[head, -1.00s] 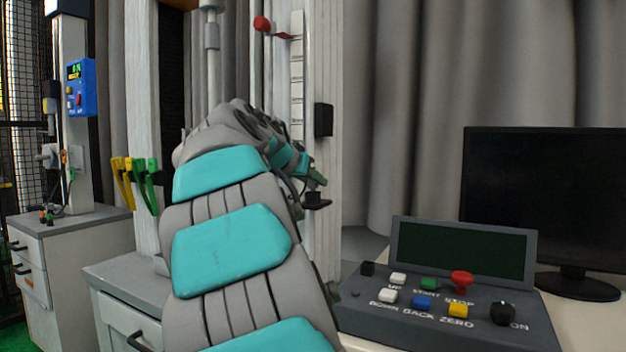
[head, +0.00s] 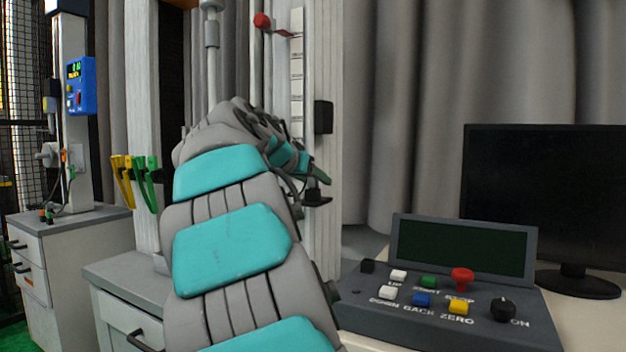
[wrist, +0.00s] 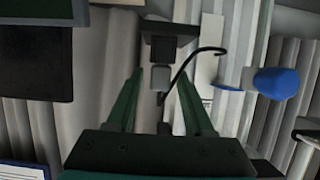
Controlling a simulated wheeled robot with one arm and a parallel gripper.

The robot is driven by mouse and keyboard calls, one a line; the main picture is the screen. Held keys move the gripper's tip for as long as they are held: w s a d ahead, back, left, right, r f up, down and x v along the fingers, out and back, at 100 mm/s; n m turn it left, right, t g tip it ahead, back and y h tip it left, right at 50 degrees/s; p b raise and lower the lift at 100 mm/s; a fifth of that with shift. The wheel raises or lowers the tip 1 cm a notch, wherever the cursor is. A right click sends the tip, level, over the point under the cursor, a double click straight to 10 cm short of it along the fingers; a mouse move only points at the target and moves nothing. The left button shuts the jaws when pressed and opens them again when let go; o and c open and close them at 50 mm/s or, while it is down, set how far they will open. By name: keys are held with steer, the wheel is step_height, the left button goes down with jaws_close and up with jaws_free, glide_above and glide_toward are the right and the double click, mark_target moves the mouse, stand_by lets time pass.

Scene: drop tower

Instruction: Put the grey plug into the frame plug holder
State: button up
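In the wrist view the grey plug (wrist: 160,78) is a small light block with a thin black cable (wrist: 190,62) curving off to the right. It meets a dark block (wrist: 163,48) on a wider dark bracket, which looks like the frame plug holder; I cannot tell whether the plug is seated in it. My gripper (wrist: 160,75) has two green fingers standing apart on either side of the plug, with gaps visible on both sides. In the head view my gripper (head: 322,178) shows small beside the white post, above a black bracket (head: 317,198). The plug cannot be made out there.
A white post (head: 328,60) with a black box (head: 323,118) stands behind my gripper. A control panel (head: 450,310) and a monitor (head: 550,195) are at right. Yellow and green clips (head: 135,180) hang at left. A blue rounded thing (wrist: 277,82) is right in the wrist view.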

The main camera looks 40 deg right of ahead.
steer(key=shift+o, duration=0.5)
steer(key=v, duration=0.8)
steer(key=shift+d, duration=0.1)
